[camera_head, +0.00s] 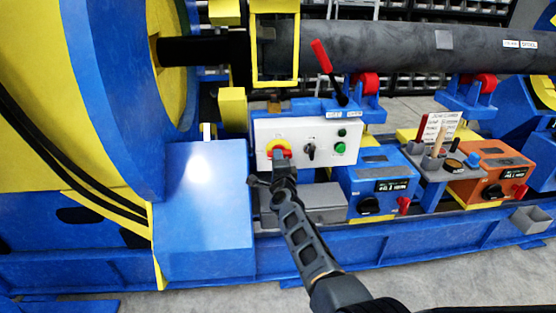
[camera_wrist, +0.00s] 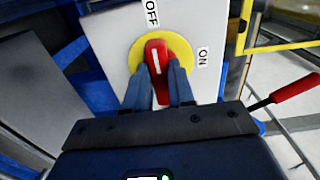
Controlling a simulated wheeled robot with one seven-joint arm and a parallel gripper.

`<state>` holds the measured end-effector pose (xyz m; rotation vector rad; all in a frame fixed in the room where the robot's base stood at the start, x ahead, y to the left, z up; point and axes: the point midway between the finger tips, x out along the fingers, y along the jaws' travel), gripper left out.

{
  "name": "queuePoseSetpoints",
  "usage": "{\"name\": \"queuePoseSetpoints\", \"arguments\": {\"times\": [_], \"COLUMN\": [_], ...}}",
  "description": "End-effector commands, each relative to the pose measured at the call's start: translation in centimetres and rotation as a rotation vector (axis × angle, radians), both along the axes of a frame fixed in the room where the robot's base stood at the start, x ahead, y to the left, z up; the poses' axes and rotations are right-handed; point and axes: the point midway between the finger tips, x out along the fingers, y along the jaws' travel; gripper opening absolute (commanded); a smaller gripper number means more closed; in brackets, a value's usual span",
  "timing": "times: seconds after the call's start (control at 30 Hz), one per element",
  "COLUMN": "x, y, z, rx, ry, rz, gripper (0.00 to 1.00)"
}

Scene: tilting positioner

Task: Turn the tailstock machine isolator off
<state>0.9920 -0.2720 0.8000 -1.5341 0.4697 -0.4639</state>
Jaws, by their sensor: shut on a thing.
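The isolator is a red handle (camera_wrist: 155,52) on a yellow disc (camera_wrist: 177,46), fixed to a white panel. In the wrist view an OFF label stands above the disc and an ON label to its right. The handle's white mark runs nearly upright in that view, towards OFF. In the head view my gripper (camera_head: 278,155) reaches the yellow disc (camera_head: 287,152) at the left of the white control box (camera_head: 316,130).
The box also carries a black selector (camera_head: 310,149) and green buttons (camera_head: 340,148). A red-handled lever (camera_head: 322,57) rises above it. A blue unit (camera_head: 376,181) and an orange unit (camera_head: 490,170) stand to the right. A large blue and yellow wheel fills the left.

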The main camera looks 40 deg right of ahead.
Motion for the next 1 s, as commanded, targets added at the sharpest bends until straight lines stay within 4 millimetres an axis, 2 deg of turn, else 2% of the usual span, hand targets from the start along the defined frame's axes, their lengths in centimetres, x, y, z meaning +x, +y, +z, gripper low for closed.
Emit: {"name": "queuePoseSetpoints", "arguments": {"times": [0.27,0.3,0.53,0.83,1.0], "x": [0.0,0.0,0.0,-0.2,-1.9], "y": [0.1,0.1,0.1,0.3,1.5], "z": [-0.1,-0.1,-0.1,0.0,0.2], "rx": [-0.003,-0.003,-0.001,0.000,-0.001], "ry": [0.003,0.003,0.002,0.001,0.003], "rz": [0.003,0.003,0.002,0.002,0.004], "gripper": [0.00,0.27,0.49,0.49,0.49]}}
